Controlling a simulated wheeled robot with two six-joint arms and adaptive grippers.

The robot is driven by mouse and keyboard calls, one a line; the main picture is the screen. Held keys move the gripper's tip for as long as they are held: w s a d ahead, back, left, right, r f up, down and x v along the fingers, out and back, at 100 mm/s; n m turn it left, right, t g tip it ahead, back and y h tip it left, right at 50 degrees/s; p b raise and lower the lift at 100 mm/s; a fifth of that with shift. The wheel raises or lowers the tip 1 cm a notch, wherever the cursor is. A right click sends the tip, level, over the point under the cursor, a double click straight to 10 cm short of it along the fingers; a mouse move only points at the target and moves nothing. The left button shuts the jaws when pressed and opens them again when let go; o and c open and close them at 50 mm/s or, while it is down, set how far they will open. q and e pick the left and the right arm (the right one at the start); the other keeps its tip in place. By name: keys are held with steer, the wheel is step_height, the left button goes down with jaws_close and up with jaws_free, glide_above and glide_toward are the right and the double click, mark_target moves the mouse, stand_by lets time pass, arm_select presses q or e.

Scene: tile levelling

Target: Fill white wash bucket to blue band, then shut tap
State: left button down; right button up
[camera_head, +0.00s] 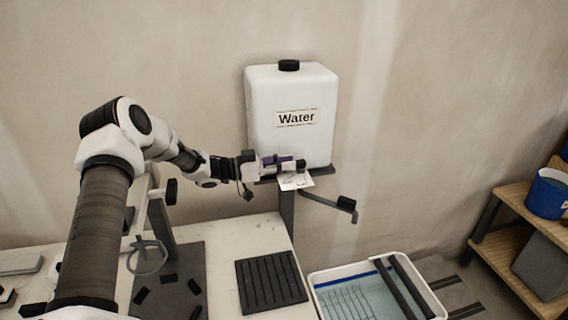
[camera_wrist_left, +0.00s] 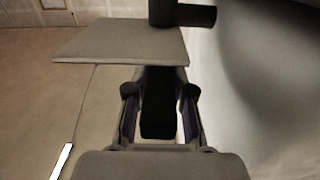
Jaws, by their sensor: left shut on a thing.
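A white water tank (camera_head: 290,125) labelled "Water" stands against the wall. My left gripper (camera_head: 291,164) is at its lower front. In the left wrist view its purple-lined fingers (camera_wrist_left: 159,115) are shut on a black part (camera_wrist_left: 158,88), apparently the tap's handle. My right gripper is out of view.
A worktable at left bears a black ribbed mat (camera_head: 270,282) and a grey board (camera_head: 187,262) with small black pieces. Dark rollers (camera_head: 405,285) lie across the bucket. A wooden shelf (camera_head: 510,250) with a blue bucket (camera_head: 547,195) stands at right.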

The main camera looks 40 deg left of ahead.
arm_select(q)
steer(key=shift+f, duration=0.1)
steer(key=c, duration=1)
jaws_free()
steer(key=shift+d, duration=0.1)
steer(key=shift+w+f, duration=0.1)
steer(key=shift+w, duration=0.2)
steer(key=shift+s+r, duration=0.1)
steer(key=shift+r, duration=0.1)
step_height(320, 180, up, 10)
steer(key=shift+d+f, duration=0.15)
steer(key=shift+f, duration=0.1)
